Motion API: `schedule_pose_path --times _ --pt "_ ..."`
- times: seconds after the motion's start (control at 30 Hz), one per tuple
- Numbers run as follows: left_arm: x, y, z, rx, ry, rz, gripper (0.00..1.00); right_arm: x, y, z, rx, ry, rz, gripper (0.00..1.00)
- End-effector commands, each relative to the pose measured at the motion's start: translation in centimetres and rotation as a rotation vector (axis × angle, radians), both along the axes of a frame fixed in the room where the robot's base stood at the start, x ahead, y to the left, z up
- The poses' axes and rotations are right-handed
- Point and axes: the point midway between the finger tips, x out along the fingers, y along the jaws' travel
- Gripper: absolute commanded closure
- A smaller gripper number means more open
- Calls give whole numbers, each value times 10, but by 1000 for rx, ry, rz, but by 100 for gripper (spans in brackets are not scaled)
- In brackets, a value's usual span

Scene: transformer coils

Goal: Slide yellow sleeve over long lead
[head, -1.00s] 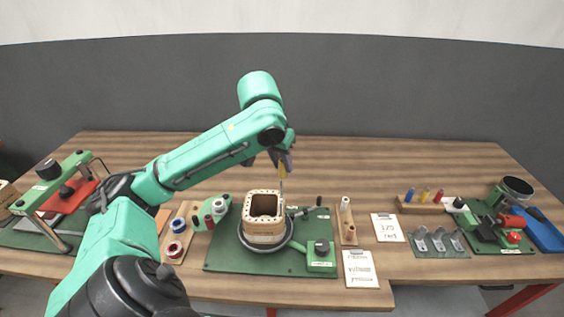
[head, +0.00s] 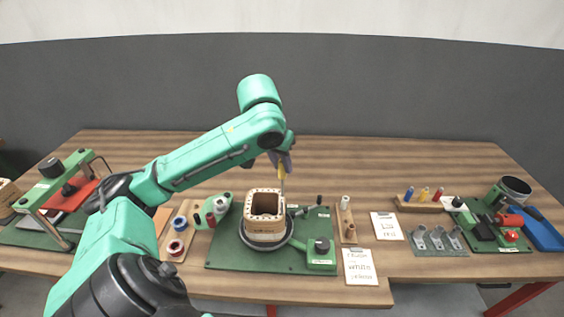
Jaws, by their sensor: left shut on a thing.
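My left gripper (head: 284,163) is shut on the yellow sleeve (head: 282,173), a short upright tube hanging below the fingers. The sleeve is above the back right corner of the square tan coil (head: 264,226). The long lead (head: 283,188) is a thin upright line rising from that corner toward the sleeve's lower end. At this size I cannot tell how far the lead is inside the sleeve. The coil sits on a dark round base on a green board (head: 225,256). My right gripper is out of view.
A wooden rack (head: 410,206) with blue, yellow and red pieces stands at right. Spools (head: 177,247) stand left of the board. White cards (head: 360,266) lie to its right. A green press (head: 50,190) is at far left. The table's back strip is clear.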

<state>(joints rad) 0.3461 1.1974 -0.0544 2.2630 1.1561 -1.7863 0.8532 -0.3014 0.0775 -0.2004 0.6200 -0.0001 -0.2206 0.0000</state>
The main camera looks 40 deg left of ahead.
Motion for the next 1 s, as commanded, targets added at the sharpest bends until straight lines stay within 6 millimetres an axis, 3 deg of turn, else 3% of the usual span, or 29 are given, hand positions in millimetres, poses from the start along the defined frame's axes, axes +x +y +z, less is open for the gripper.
schedule_pose_path --times 1.0 --pt "0 0 -14 0 -1 0 100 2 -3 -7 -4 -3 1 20"
